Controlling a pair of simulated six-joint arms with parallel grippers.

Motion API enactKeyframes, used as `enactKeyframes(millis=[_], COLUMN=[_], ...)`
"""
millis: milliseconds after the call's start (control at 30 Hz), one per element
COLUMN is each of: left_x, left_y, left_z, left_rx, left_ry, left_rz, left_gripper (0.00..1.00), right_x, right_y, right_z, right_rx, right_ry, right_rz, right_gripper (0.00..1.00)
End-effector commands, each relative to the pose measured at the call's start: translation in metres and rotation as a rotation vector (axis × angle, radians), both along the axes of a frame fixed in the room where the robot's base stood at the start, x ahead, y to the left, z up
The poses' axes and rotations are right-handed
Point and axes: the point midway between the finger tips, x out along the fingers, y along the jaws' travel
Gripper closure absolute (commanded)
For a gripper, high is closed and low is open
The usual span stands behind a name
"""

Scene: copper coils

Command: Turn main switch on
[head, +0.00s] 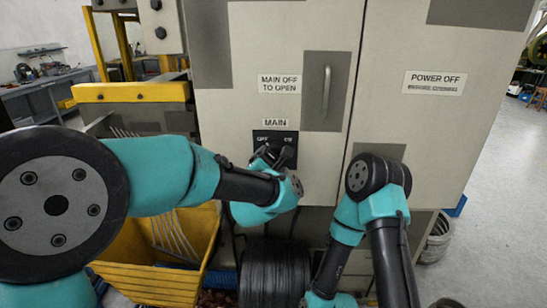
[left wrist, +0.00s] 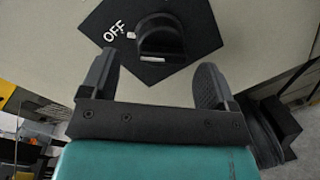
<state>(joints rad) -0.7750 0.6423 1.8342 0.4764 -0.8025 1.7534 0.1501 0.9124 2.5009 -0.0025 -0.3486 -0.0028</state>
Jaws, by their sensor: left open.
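The main switch is a black knob (left wrist: 160,38) on a black plate (left wrist: 200,30) on the cabinet front. A small white mark at the knob's edge lies beside the word OFF in the left wrist view. In the head view the plate (head: 262,135) shows below the MAIN label, and my gripper hides the knob. My left gripper (head: 275,154) is open in front of the plate. In the left wrist view its fingers (left wrist: 158,66) are spread wide, one toward each side of the knob, apart from it and holding nothing. My right gripper is out of view.
The cabinet (head: 245,35) has a door handle (head: 326,90) above right of the switch and a POWER OFF label (head: 435,82). A yellow bin (head: 150,283) and a dark wire coil (head: 274,275) are below. My right arm's elbow is right of the switch.

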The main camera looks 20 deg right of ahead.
Motion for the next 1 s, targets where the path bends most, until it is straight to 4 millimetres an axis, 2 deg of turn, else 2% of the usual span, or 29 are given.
enactKeyframes(millis=[100,267,633,1000], left_x=[0.016,0.029,0.032,0.032], left_y=[-0.008,-0.014,-0.016,-0.016], left_z=[0.000,0.000,0.000,0.000], left_rx=[-0.001,-0.001,-0.001,-0.001], left_ry=[0.000,0.000,0.000,0.000], left_rz=[0.001,0.001,0.000,0.001], left_gripper=[0.19,0.19,0.20,0.55], right_x=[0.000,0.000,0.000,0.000], right_y=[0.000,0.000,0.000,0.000], right_z=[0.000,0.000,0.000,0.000], right_rx=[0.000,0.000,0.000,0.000], right_ry=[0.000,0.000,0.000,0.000], right_rz=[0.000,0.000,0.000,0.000], right_gripper=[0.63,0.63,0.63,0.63])
